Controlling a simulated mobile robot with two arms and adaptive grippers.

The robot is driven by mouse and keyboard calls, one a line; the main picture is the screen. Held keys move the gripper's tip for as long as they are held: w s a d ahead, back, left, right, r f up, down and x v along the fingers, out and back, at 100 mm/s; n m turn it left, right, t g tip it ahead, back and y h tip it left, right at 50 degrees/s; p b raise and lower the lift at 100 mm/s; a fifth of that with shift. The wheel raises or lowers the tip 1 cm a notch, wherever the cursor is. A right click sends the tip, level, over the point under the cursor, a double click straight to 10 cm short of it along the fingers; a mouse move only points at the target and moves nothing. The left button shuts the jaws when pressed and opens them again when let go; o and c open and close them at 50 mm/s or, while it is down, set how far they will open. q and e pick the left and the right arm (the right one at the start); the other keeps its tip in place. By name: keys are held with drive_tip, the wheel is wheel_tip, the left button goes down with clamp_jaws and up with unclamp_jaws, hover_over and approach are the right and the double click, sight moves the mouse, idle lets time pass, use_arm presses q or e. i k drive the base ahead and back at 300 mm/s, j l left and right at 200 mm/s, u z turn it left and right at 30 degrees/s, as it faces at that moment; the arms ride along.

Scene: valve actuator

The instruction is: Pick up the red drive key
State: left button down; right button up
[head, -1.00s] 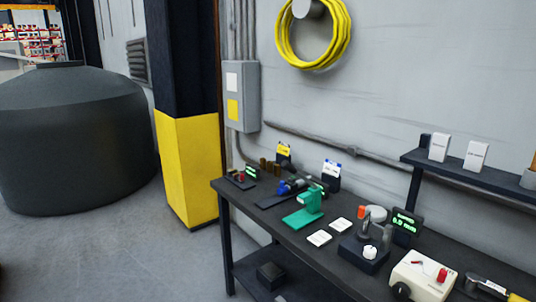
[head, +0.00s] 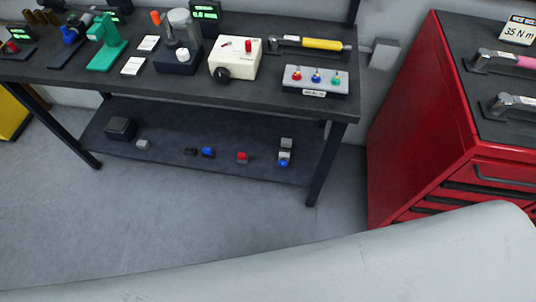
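A small holder (head: 316,82) with a white label stands near the right end of the dark workbench. It carries three small upright pieces with coloured parts: red (head: 297,77), blue (head: 316,78) and green (head: 335,80). The red one, at the left of the row, looks like the red drive key, but it is too small to be sure. A small block with a red part (head: 243,157) also lies on the lower shelf. Neither gripper is in view.
The workbench (head: 270,92) also bears a cream box (head: 235,60), a green stand (head: 105,45) and a yellow-handled tool (head: 310,43). A red cabinet (head: 415,120) stands to its right. The floor (head: 200,220) before the bench is clear; a pale curved surface fills the bottom right.

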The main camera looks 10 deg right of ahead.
sight(241, 155)
drive_tip(key=z, duration=0.4)
drive_tip(key=i+j+z, duration=0.15)
drive_tip(key=z, duration=0.25)
drive_tip(key=i+j+z, duration=0.1)
drive_tip(key=j+z, duration=0.65)
drive_tip(key=i+l, duration=0.05)
drive_tip(key=l, duration=0.05)
